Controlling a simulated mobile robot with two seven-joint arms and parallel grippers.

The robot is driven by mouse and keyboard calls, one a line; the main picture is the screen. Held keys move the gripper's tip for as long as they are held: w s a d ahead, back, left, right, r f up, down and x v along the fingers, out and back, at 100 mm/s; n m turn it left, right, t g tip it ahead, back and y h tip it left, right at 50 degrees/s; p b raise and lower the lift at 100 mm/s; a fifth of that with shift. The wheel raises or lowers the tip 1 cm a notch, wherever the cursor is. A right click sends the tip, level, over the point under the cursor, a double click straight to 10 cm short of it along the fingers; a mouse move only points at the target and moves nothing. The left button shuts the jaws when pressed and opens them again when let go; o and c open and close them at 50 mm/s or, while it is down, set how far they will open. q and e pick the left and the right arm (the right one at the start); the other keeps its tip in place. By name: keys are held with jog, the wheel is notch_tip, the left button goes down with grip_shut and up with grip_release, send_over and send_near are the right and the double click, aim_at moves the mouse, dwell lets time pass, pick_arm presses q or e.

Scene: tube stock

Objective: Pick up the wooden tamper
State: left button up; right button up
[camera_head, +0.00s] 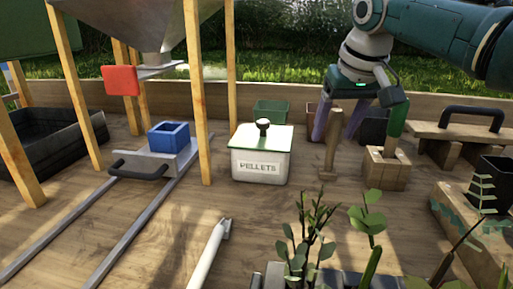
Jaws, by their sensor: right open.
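The wooden tamper (330,145) stands upright on the bench right of the pellets box, a slim pale handle above a small wider foot. My right gripper (356,125) comes down from the upper right, its jaws open and empty. My left gripper is not in view.
The white pellets box (260,166) with a green lid stands left of the tamper. A handled wooden board (460,133) is at the right. Leafy seedlings (315,235) and a white tube (209,255) lie in front. A blue cup (169,136) sits on the rail slide.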

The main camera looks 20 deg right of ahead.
aim_at(329, 141)
jog(key=shift+b+x, duration=1.4)
jog(key=shift+x, duration=0.85)
jog(key=shift+w+d+r, duration=0.1)
jog(key=shift+w+r, duration=0.05)
jog(key=c, duration=1)
grip_shut()
